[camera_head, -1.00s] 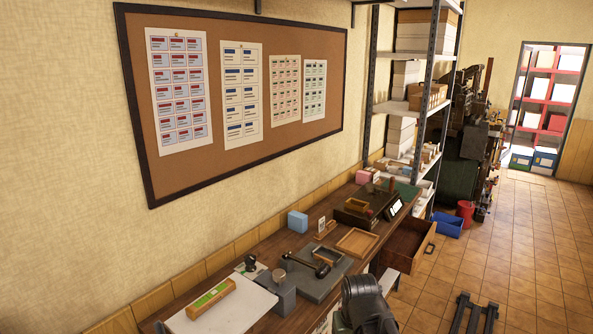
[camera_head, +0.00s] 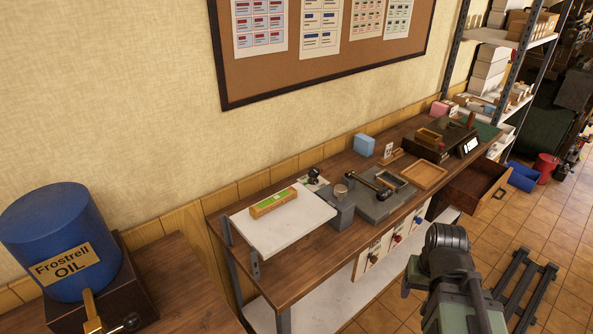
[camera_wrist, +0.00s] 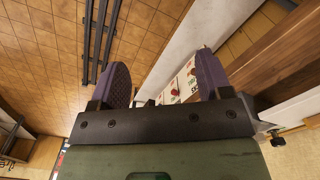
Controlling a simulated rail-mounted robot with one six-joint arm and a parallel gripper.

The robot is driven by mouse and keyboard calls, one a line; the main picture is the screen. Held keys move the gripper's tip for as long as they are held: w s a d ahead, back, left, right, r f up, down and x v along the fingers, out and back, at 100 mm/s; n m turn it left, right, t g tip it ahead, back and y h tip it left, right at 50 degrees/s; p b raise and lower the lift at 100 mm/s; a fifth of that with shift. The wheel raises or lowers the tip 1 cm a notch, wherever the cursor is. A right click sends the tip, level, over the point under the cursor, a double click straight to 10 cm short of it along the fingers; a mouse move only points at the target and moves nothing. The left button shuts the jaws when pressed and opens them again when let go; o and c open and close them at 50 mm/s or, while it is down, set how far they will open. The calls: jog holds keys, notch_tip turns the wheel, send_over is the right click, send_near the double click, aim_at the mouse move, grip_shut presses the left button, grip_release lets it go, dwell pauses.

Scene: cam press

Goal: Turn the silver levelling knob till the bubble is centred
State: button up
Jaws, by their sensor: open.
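A silver round knob (camera_head: 341,191) sits on top of a grey block at the right edge of a white plate (camera_head: 290,228) on the workbench. A wooden spirit level (camera_head: 273,202) with a green top lies on the plate. Its bubble is too small to make out. In the wrist view my gripper (camera_wrist: 163,80) is open, its two purple-grey pads wide apart with nothing between them. It points down over the tiled floor beside the bench front, away from the knob.
A grey slab (camera_head: 385,208) with a black-headed tool lies right of the knob, and a wooden tray (camera_head: 424,177) beyond it. A drawer (camera_head: 478,190) stands open at the far end. A blue oil drum (camera_head: 58,243) stands at the left. The floor in front is partly clear.

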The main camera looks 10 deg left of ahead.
dwell(0.3)
notch_tip(320, 180, up, 10)
jog(key=n+p, duration=1)
jog(key=n, duration=1.1)
send_over(341, 188)
notch_tip(341, 188, down, 11)
jog(key=b, duration=1.1)
jog(key=shift+w+f, duration=0.1)
jog(key=shift+f, duration=0.1)
jog(key=shift+r, duration=0.15)
